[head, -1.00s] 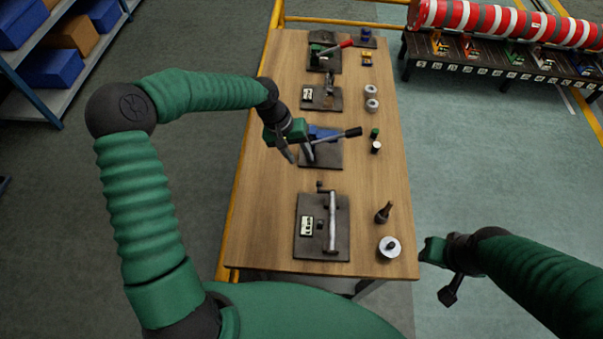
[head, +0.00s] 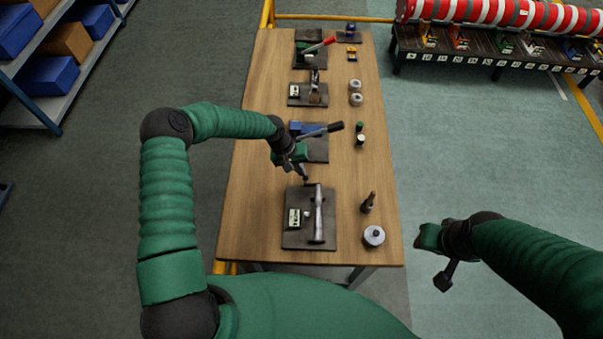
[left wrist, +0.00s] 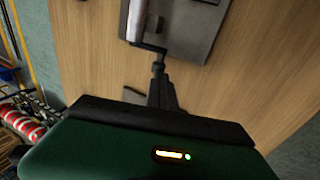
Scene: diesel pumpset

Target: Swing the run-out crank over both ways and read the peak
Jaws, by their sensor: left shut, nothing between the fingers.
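The run-out fixture is a dark plate (head: 322,240) at the near end of the bench. It carries a pale shaft (head: 318,215), a small crank (head: 310,186) at its far end and a white readout (head: 294,218), whose figures are too small to read. My left gripper (head: 304,178) is shut and empty, right at the crank's end. In the left wrist view its fingertips (left wrist: 158,66) are close to the crank (left wrist: 150,47); I cannot tell whether they touch. My right gripper (head: 432,255) hangs right of the bench, its jaws unclear.
A blue fixture with a dark lever (head: 322,131) stands just beyond my left gripper. Farther fixtures line the wooden bench (head: 262,100). A dark bottle-shaped part (head: 368,203) and a grey disc (head: 374,236) stand right of the plate. Shelving (head: 50,95) is at left.

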